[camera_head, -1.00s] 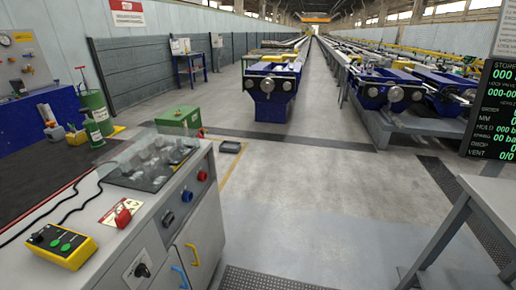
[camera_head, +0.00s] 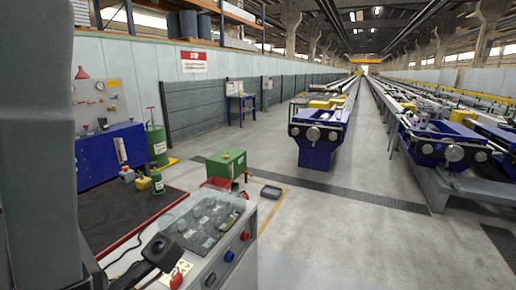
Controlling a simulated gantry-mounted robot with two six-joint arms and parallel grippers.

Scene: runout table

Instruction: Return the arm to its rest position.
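A large grey link of my own arm stands upright along the left edge of the view. A dark grey, paddle-shaped part, which looks like the end of my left gripper (camera_head: 160,252), is over the front left of the grey control console (camera_head: 246,228). I cannot tell whether it is open or shut, and I see nothing held in it. My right gripper is not in view.
A black-topped bench (camera_head: 120,217) and a blue unit (camera_head: 108,155) stand at the left. A green box (camera_head: 227,166) is behind the console. Blue machine ends (camera_head: 318,150) and long rails fill the back. The grey floor (camera_head: 330,235) at the right is open.

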